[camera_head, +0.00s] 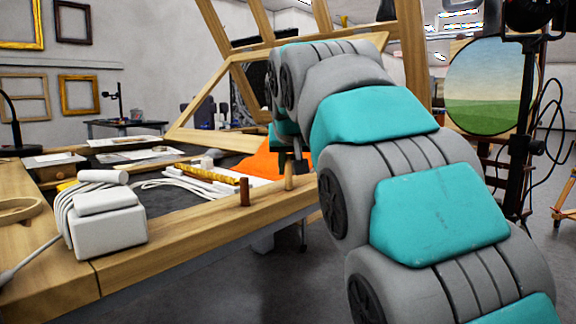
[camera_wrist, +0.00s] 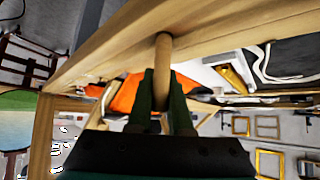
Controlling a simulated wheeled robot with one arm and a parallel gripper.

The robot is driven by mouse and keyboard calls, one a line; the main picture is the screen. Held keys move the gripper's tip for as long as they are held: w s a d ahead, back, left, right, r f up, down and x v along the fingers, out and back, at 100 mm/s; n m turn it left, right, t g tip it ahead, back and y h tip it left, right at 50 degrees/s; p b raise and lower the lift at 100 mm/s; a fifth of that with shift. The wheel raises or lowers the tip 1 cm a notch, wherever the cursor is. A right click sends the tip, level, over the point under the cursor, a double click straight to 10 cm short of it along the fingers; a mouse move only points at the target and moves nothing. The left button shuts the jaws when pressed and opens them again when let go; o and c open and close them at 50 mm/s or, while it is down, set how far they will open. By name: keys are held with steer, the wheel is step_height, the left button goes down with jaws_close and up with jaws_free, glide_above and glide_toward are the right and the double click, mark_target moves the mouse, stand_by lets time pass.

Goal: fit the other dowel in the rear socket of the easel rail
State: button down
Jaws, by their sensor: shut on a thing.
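The pale wooden dowel (camera_head: 289,176) is upright at the easel rail (camera_head: 200,246), right of a darker brown dowel (camera_head: 244,192) that stands on the rail. My gripper (camera_head: 290,158) is above the rail, partly hidden by my arm, and shut on the pale dowel. In the wrist view, the fingers (camera_wrist: 162,78) hold the pale dowel (camera_wrist: 163,55) between them, with its far end at the rail's wooden face (camera_wrist: 110,50). I cannot tell whether that end is in the socket or only touching the wood. The socket itself is hidden.
A white box with a coiled cable (camera_head: 108,222) sits at the left on the wooden edge. A gilt strip (camera_head: 215,174) lies on a white tray behind the dowels, near orange cloth (camera_head: 262,164). Wooden easel beams (camera_head: 213,88) rise behind my arm.

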mark_target(288, 165)
steer(key=shift+f+b, duration=0.55)
steer(key=shift+f, duration=0.45)
steer(key=c, duration=0.8)
jaws_free()
steer(key=shift+o, duration=0.2)
steer(key=shift+s, duration=0.1)
steer(key=shift+s+d+r, duration=0.1)
steer(key=shift+s+r, duration=0.1)
steer(key=shift+r, duration=0.1)
steer(key=v, duration=0.7)
